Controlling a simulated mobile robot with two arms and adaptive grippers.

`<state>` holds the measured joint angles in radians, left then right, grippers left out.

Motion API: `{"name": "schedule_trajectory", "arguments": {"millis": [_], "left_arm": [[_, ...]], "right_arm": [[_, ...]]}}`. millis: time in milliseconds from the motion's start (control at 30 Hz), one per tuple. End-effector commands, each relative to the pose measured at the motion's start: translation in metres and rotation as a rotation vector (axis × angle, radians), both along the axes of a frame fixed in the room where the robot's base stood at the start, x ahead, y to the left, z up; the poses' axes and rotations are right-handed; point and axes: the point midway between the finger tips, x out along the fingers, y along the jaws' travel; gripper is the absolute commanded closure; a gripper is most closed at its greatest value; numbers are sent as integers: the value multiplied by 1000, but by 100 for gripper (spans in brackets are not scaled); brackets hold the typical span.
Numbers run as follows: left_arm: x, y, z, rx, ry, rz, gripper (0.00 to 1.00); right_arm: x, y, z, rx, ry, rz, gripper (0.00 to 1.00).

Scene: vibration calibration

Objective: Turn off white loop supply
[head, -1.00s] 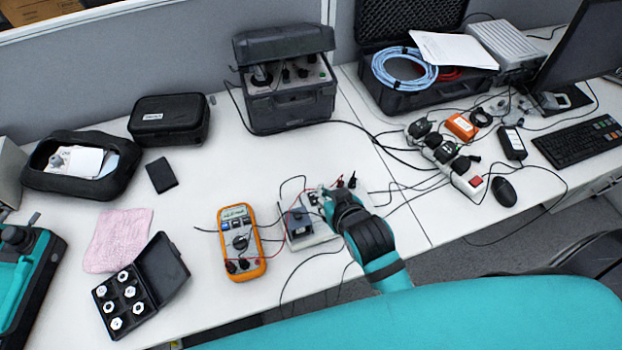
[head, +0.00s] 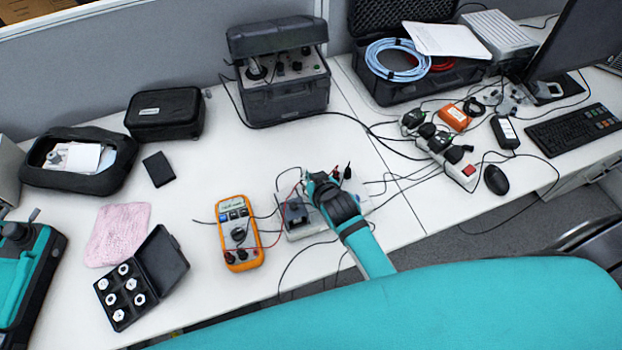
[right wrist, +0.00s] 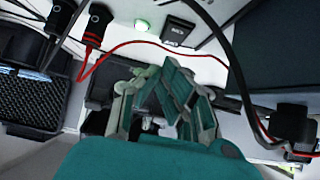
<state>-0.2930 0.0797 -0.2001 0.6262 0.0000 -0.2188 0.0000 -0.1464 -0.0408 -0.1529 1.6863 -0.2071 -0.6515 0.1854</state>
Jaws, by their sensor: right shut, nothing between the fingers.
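A light-coloured supply box (head: 296,231) with a dark block on its left part lies on the white desk, in the middle of the head view. Thin black and red leads run from it. My right gripper (head: 312,184) is over the box, shut and empty, and with my forearm hides much of its right part. In the right wrist view the teal fingers (right wrist: 163,88) are in front of a pale panel (right wrist: 150,14) with a black switch-like part (right wrist: 180,31). Black plugs (right wrist: 97,24) and a red lead show there. Contact cannot be told. My left gripper is out of view.
An orange multimeter (head: 240,234) lies left of the box. A power strip (head: 462,172) with plugs is to the right. A dark case (head: 286,103) stands behind. Black cables cross the desk. Bare desk lies between box and case.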

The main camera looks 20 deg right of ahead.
Motion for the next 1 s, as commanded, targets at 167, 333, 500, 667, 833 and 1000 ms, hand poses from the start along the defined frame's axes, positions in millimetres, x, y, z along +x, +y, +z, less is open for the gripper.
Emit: {"name": "schedule_trajectory", "arguments": {"millis": [167,333,500,667,833,1000], "left_arm": [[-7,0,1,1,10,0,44],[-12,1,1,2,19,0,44],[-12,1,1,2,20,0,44],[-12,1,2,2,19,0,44],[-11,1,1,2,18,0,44],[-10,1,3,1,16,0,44]], "right_arm": [[2,0,-14,0,-2,0,100],[3,0,-17,0,-4,0,100],[3,0,-17,0,-4,0,100],[7,0,-23,1,-2,-2,100],[6,0,-23,-1,-2,-1,100],[3,0,-23,-1,-1,-1,100]]}}
